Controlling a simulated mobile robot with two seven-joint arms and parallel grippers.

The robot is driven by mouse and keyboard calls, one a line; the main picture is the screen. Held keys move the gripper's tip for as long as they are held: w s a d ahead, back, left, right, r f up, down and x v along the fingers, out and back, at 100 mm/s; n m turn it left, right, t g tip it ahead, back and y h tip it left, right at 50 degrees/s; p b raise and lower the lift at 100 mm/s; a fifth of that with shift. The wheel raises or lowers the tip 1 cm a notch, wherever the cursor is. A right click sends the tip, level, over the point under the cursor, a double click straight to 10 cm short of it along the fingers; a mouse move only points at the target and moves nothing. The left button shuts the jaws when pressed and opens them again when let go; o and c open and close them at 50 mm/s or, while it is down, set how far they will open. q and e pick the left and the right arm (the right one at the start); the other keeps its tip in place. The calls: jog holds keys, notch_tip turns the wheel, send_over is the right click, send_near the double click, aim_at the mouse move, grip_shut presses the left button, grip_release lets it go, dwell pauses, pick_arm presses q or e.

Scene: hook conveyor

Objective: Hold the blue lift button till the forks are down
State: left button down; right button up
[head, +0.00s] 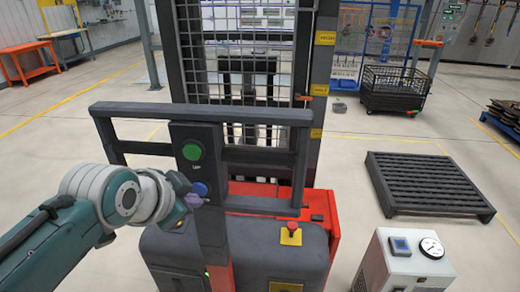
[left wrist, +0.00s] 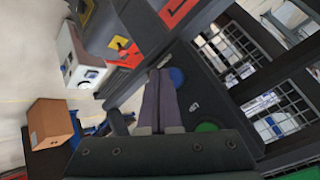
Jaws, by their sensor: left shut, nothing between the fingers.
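The blue lift button (head: 200,188) sits on the dark upright panel (head: 211,240) of a red and grey lift truck, below a larger green button (head: 192,152). My left gripper (head: 194,201) comes in from the left, shut and empty, its tips at the blue button's lower edge. In the left wrist view, the shut fingers (left wrist: 160,82) lie right beside the blue button (left wrist: 177,77), with the green button (left wrist: 207,127) nearby. I cannot tell whether the tips touch or press the button. The forks are not clearly visible behind the mast and mesh (head: 232,60).
A red knob on a yellow base (head: 291,233) stands on the truck's hood. A dark slatted pallet (head: 425,184) lies at right, and a white box with a gauge (head: 402,262) stands in front. A black mesh bin (head: 394,90) stands behind. Open floor lies at left.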

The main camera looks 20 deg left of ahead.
pick_arm(q)
jog(key=shift+w+a, duration=0.15)
jog(key=shift+w, duration=0.5)
dwell(2.5)
dwell(0.9)
jog(key=shift+s+d+p, duration=0.2)
jog(key=shift+s+p, duration=0.35)
jog(key=shift+s, duration=0.3)
jog(key=s+p, duration=0.1)
jog(key=s, duration=0.1)
jog(key=s+d+p, duration=0.1)
jog(key=s+p, duration=0.1)
jog(key=s, duration=0.1)
jog(key=shift+d, duration=0.1)
